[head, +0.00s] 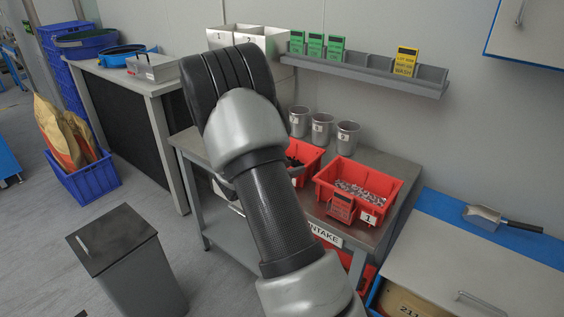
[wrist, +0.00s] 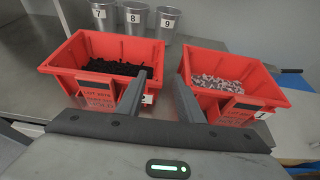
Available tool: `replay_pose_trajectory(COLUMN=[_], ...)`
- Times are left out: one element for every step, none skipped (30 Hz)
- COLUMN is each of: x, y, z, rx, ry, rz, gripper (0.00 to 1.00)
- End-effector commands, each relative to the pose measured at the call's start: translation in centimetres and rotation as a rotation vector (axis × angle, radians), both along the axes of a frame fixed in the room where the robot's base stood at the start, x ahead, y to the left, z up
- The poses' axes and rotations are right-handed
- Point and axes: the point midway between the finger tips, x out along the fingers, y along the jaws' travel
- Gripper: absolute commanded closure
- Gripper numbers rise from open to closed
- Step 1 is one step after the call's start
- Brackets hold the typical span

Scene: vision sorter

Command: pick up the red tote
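Two red totes stand side by side on the intake table. The left red tote (wrist: 62,62) holds black material and has a card on its front; my arm partly hides it in the head view (head: 311,154). The right red tote (wrist: 274,98) holds pale greyish-pink pieces and carries a label 1; it shows fully in the head view (head: 395,196). My gripper (wrist: 160,76) is open and empty in the wrist view. Its left finger overlaps the left tote's near right corner, its right finger the right tote's left side; contact cannot be told.
Several metal cups (head: 347,138) stand behind the totes, against the wall. A grey rack (head: 375,72) with green and yellow cards hangs above. A counter with a metal scoop (head: 485,216) is at right. A grey bin (head: 127,262) stands on the floor at left.

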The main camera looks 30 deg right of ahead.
Motion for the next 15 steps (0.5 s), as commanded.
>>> replay_pose_trajectory(x=[0.3, 0.5, 0.9, 1.1, 1.3, 1.6, 1.8, 1.9, 2.1, 2.3, 2.4, 2.4, 2.5, 2.5, 2.6], y=[-1.1, -1.7, -2.4, -3.0, -3.5, -4.1, -4.5, -4.9, -5.2, -5.5, -5.7, -5.9, -6.0, -6.1, -6.3], z=[-0.6, -0.9, -1.1, -1.4, -1.6, -1.9, -2.1, -2.2, -2.4, -2.5, -2.5, -2.6, -2.7, -2.7, -2.8], rx=[-0.001, -0.001, 0.000, 0.000, -0.001, -0.001, 0.000, 0.000, 0.001, 0.000, 0.001, 0.001, 0.001, 0.000, 0.000], ry=[0.000, 0.000, 0.000, 0.000, -0.001, -0.001, 0.000, -0.001, -0.001, -0.001, -0.001, -0.001, -0.001, 0.000, -0.001], rz=[-0.004, -0.004, -0.004, -0.004, -0.004, -0.004, -0.004, -0.004, -0.003, -0.003, -0.002, -0.002, -0.002, -0.001, -0.003], gripper=[0.66, 0.66, 0.66, 0.66, 0.66, 0.66, 0.66, 0.66, 0.66, 0.66, 0.66, 0.66, 0.66, 0.66, 0.66])
